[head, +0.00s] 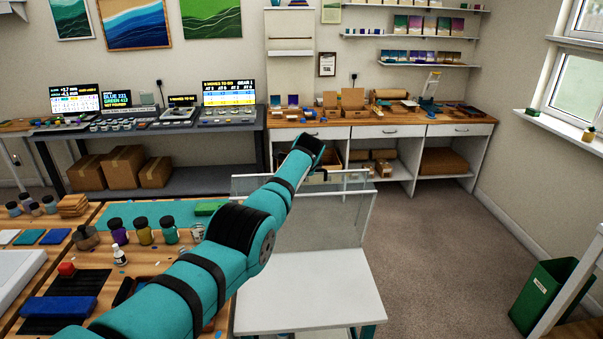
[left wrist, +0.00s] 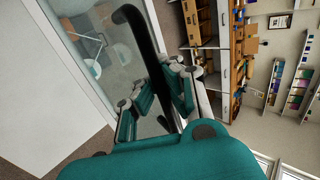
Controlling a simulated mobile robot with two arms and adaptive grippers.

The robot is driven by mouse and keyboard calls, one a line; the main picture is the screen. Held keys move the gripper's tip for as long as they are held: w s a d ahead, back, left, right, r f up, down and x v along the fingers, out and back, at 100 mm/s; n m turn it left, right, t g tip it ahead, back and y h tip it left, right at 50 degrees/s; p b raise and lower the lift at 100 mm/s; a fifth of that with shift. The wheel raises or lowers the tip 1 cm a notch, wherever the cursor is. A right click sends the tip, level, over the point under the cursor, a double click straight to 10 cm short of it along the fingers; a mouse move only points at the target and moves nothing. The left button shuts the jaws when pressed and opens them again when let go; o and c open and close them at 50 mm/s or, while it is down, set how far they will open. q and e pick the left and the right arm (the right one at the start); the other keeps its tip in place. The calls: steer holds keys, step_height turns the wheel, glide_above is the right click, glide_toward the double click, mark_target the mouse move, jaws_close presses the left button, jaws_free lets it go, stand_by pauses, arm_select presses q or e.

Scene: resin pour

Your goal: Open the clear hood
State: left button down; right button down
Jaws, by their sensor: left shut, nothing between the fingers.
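The clear hood (head: 340,220) stands upright at the far end of a white-topped stand (head: 310,295), whose top shows bare in front of it. In the left wrist view, the clear panel (left wrist: 150,20) and its pale edge fill the upper left. A black curved bar (left wrist: 128,15), which looks like the hood's handle, runs down to my left gripper (left wrist: 160,97). The gripper's fingers are close to the bar; I cannot tell whether they touch it. The gripper is shut and empty. In the head view it is mostly hidden beyond my teal left arm. My right gripper is out of view.
A wooden table (head: 90,265) with jars, a red block and blue pieces stands at the left. A wood-topped bench (head: 440,128) with boxes is at the back. A green bin (head: 547,297) stands at the lower right. Carpet right of the stand is clear.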

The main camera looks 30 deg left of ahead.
arm_select(q)
steer(key=shift+w+a+r, duration=0.25)
steer(key=shift+w, duration=0.2)
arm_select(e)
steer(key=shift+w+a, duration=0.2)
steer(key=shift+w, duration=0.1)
arm_select(q)
steer(key=c, duration=1.4)
jaws_free()
steer(key=shift+s+d, duration=0.1)
steer(key=shift+s, duration=0.05)
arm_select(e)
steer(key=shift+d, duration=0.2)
arm_select(q)
steer(key=shift+f, duration=0.1)
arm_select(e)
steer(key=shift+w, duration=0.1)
arm_select(q)
steer(key=v, duration=1.2)
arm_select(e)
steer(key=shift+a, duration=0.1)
